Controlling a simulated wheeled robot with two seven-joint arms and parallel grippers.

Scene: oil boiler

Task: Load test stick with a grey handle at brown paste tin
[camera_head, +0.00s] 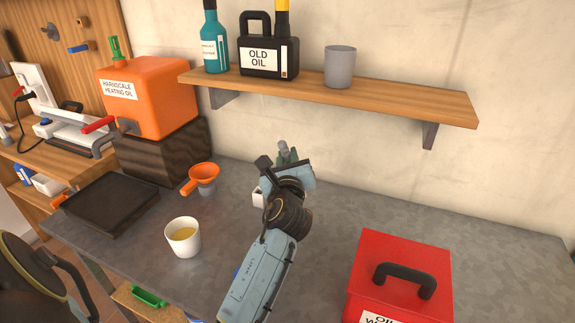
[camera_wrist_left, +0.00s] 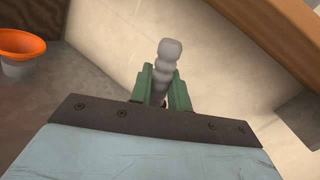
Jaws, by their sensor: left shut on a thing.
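My left gripper (camera_head: 287,157) reaches over the back middle of the grey bench. In the left wrist view its green fingers (camera_wrist_left: 165,88) are shut on a ridged grey handle (camera_wrist_left: 168,60), which sticks up out of them. The handle's tip also shows in the head view (camera_head: 283,146). The lower part of the stick is hidden behind my gripper. A small white container (camera_head: 258,197) shows partly behind my left arm; I cannot tell whether it is the paste tin. No brown paste is visible. My right gripper is not in view.
An orange funnel (camera_head: 203,178), a cup of yellow liquid (camera_head: 183,238) and a dark tray (camera_head: 108,203) stand on the left. An orange oil tank (camera_head: 155,95) sits behind them. A red box (camera_head: 400,270) is at front right. A wooden shelf (camera_head: 380,98) hangs above my gripper.

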